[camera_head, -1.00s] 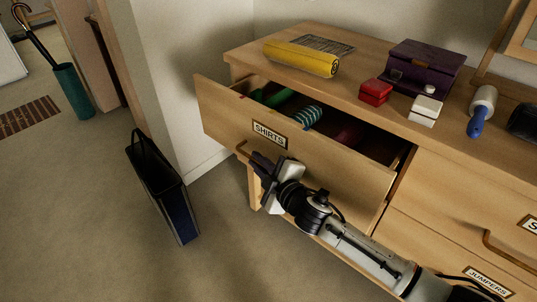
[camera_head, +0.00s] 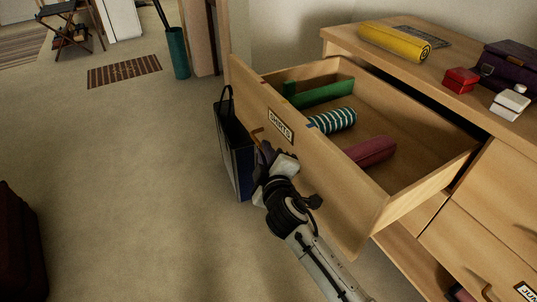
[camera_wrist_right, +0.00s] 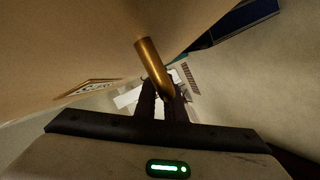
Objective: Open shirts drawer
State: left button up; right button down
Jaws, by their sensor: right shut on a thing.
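The shirts drawer (camera_head: 330,190) stands pulled well out of the dresser, with its SHIRTS label (camera_head: 280,126) on the front. My right gripper (camera_head: 266,158) is at the drawer's front, shut on the brass handle (camera_head: 258,136). In the right wrist view the handle (camera_wrist_right: 150,62) runs down between the fingers (camera_wrist_right: 162,100). Most of the handle is hidden in the head view. My left gripper is not in view.
A dark bag (camera_head: 236,150) stands on the floor close beside the drawer front. On the dresser top are a yellow roll (camera_head: 395,41), a red box (camera_head: 461,80), a white box (camera_head: 510,103) and a purple box (camera_head: 510,66). Open floor (camera_head: 130,180) lies to the left.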

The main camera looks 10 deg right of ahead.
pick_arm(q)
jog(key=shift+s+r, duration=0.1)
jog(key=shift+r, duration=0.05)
pick_arm(e)
jog(key=shift+s+a, duration=0.15)
jog(key=shift+a, duration=0.15)
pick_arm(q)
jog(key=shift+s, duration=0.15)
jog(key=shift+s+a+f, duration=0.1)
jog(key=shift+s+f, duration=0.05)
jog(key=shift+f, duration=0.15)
pick_arm(e)
jog(key=c, duration=1.8)
grip_release()
jog(key=shift+c, duration=0.2)
